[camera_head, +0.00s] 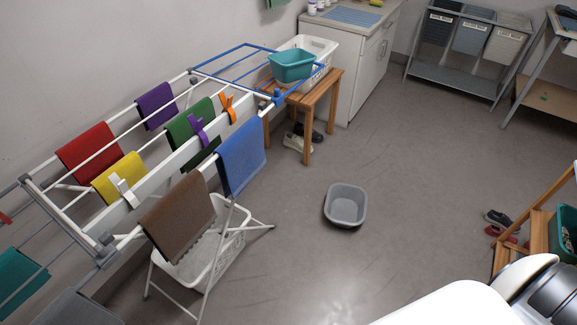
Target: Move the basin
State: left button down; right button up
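A grey basin (345,206) stands upright on the open floor right of the drying rack, and it looks empty. A teal basin (292,67) sits in or on a white basket (318,48) on a wooden bench at the back. Another teal container (566,236) shows partly at the right edge, on a wooden stand. I cannot tell which basin the task means. Neither of my grippers is in view. White and dark rounded parts at the bottom right look like parts of my own body.
A drying rack (143,190) hung with cloths fills the left, with a white basket (200,262) under it. Shoes (300,142) lie below the wooden bench (317,98), and more shoes (503,220) lie at the right. Floor around the grey basin is clear.

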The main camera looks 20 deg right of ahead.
aim_at(345, 207)
jog(key=i+l+u, duration=0.15)
jog(key=l, duration=0.35)
jog(key=i+l+u, duration=0.15)
jog(key=l, duration=0.4)
jog(key=i+l+u, duration=0.15)
jog(key=l, duration=0.35)
jog(key=l+u, duration=0.15)
jog(key=l, duration=0.4)
